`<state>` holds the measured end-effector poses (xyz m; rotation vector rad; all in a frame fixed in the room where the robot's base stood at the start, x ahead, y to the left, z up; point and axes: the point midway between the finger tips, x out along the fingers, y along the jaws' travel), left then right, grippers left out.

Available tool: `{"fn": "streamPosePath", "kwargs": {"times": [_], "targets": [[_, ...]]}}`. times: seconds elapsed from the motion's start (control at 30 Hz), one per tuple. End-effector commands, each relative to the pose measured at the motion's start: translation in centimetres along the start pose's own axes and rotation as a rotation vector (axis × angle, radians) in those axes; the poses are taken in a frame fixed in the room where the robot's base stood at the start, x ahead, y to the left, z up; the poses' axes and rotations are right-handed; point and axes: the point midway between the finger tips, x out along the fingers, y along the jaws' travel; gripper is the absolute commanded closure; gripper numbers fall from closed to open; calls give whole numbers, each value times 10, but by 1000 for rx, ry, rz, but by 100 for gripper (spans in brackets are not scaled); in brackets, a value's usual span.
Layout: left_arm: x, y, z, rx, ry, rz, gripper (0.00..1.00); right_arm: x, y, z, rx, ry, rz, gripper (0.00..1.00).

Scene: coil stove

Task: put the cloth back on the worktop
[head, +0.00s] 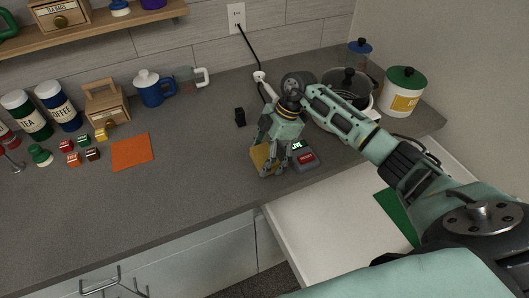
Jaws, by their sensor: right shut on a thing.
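My right gripper (274,169) reaches in from the right and points down over the worktop (190,170), near its front edge. It is shut on a mustard-yellow piece (258,155), which looks like the cloth. The fingers hide part of this piece, and I cannot tell whether it touches the worktop. My left gripper is out of view.
A grey device with a lit display (304,156) stands just right of the gripper. An orange square (131,152) lies flat at left near small coloured blocks. A pot (347,91) and white canister (402,96) stand behind my arm. An open drawer (320,228) holds a green sheet (394,215).

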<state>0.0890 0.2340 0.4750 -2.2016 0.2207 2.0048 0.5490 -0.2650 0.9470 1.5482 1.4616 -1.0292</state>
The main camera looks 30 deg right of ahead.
Motion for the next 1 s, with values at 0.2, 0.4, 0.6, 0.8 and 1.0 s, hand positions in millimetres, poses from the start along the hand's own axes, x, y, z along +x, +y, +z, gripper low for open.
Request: {"fn": "streamPosePath", "kwargs": {"times": [0.2,0.4,0.6,0.8,1.0], "targets": [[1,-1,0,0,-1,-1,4,0,0,0,-1,1,2,47],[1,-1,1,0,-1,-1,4,1,0,0,-1,1,2,9],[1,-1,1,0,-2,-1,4,0,0,0,-1,1,2,4],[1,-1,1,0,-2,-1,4,0,0,0,-1,1,2,4],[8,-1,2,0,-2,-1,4,-16,2,1,-2,0,6,4]]}}
